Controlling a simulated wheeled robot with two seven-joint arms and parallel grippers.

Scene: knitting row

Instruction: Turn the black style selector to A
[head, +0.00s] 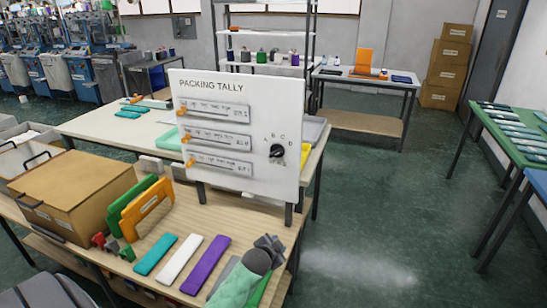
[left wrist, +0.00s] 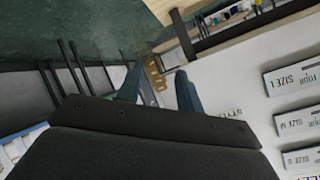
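The black style selector (head: 277,152) is a round knob on the right side of the white PACKING TALLY board (head: 232,105). Letters A, B, C, D arc above it, with A at the left. I cannot tell which letter it points to. My left gripper (head: 270,242) is below and in front of the board's right side, apart from the knob. In the left wrist view its two fingers (left wrist: 158,90) stand apart with nothing between them. There the board (left wrist: 235,75) shows upside down, and the selector is hidden or not distinguishable. My right gripper is not in view.
Sliders with orange knobs (head: 187,139) fill the board's left part. Teal, white (head: 180,258) and purple (head: 205,264) strips lie on the bench in front. Green and orange plates (head: 147,208) and a brown box (head: 75,190) stand left. Floor right of the bench is clear.

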